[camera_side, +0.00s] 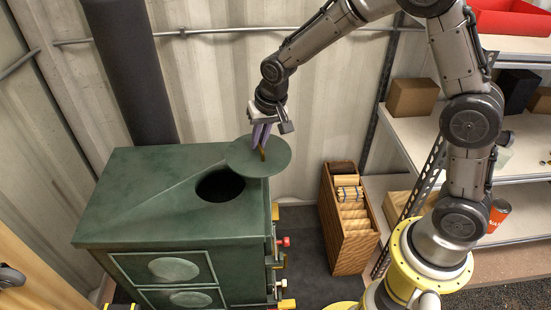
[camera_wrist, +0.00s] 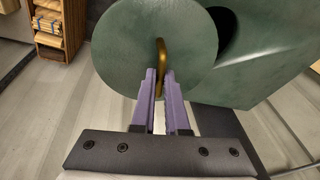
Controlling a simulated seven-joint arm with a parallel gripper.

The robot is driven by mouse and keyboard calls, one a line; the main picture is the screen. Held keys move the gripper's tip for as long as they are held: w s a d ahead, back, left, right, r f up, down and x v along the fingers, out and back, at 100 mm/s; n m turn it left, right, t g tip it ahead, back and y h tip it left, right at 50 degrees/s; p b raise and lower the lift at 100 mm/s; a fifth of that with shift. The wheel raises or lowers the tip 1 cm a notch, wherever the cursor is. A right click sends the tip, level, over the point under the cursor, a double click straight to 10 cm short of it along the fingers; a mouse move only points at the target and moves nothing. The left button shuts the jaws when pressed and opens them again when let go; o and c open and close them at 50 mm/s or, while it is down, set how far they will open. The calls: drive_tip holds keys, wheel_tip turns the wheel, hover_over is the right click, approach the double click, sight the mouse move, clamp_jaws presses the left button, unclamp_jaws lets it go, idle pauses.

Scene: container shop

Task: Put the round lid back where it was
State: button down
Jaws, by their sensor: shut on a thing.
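The round lid (camera_side: 260,158) is a flat green disc with a brass handle standing up from its middle. My gripper (camera_side: 263,146) is shut on the handle (camera_wrist: 162,62) with its purple fingers. The lid is beside the round dark hole (camera_side: 220,186) in the top of the green stove (camera_side: 150,185), up and to the right of it in the side view. It covers part of the stove's right edge there. In the wrist view the lid (camera_wrist: 125,50) fills the upper middle and hides part of the hole (camera_wrist: 222,30).
A dark stovepipe (camera_side: 128,70) rises behind the stove. Brass and red knobs (camera_side: 283,242) stick out on the stove's right side. A wooden crate of split wood (camera_side: 350,225) stands on the floor to the right. Shelves (camera_side: 430,130) with boxes are farther right.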

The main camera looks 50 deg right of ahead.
sight(274, 148)
drive_tip(key=shift+n, duration=0.8)
drive_tip(key=d, duration=0.1)
drive_tip(key=s+d+f, duration=0.1)
drive_tip(key=d+f, duration=0.1)
drive_tip(key=d, duration=0.1)
drive_tip(key=shift+s+f, duration=0.2)
drive_tip(key=shift+s, duration=0.1)
drive_tip(key=shift+s+d+f+n+y, duration=0.15)
drive_tip(key=shift+s+f+n+y, duration=0.05)
drive_tip(key=shift+f+n+y, duration=0.1)
drive_tip(key=shift+s+f+n, duration=0.15)
drive_tip(key=shift+f+n, duration=0.15)
drive_tip(key=shift+n, duration=0.5)
drive_tip(key=shift+w+n+y, duration=0.25)
drive_tip(key=shift+n+y, duration=0.15)
drive_tip(key=shift+n, duration=0.6)
